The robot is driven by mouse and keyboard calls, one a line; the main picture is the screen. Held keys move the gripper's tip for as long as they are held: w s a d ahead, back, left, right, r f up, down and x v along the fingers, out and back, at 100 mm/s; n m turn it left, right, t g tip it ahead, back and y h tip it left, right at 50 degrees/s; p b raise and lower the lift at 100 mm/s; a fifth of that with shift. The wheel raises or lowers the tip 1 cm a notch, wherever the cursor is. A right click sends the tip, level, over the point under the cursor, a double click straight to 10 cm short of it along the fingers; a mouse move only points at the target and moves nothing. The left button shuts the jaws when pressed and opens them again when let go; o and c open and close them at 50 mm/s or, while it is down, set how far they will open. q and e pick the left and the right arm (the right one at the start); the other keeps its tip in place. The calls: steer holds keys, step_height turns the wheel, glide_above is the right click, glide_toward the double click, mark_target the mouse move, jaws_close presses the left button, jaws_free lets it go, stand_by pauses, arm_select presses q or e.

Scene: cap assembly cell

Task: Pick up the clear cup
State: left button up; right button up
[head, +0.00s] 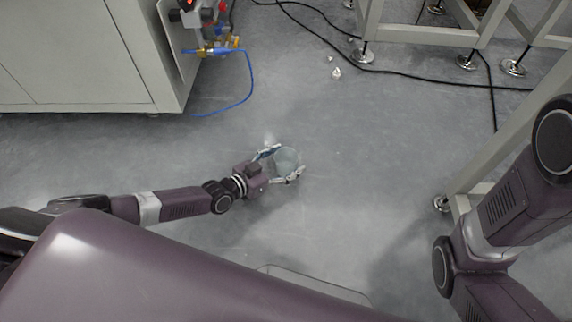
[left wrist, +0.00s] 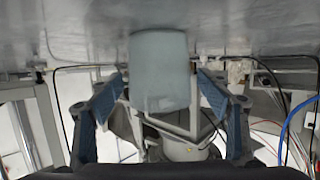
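The clear cup (head: 287,158) is a pale, bluish, see-through cup at the middle of the head view, over the grey floor. My left gripper (head: 289,161) reaches it from the left, with one finger on each side of it. In the left wrist view the cup (left wrist: 160,72) sits between the two blue-padded fingers of my left gripper (left wrist: 161,78). Narrow gaps show between the cup and both fingers, so the gripper is open around it. Whether the cup rests on the floor is hard to tell. My right gripper is out of view; only its arm shows at the right.
A grey cabinet (head: 75,55) stands at the upper left, with a blue hose (head: 250,80) beside it. A metal frame (head: 425,32) on levelling feet is at the upper right. Black cables (head: 400,72) and small white bits (head: 336,73) lie on the floor. Floor around the cup is clear.

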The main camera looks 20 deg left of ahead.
arm_select(q)
steer(key=c, duration=0.9)
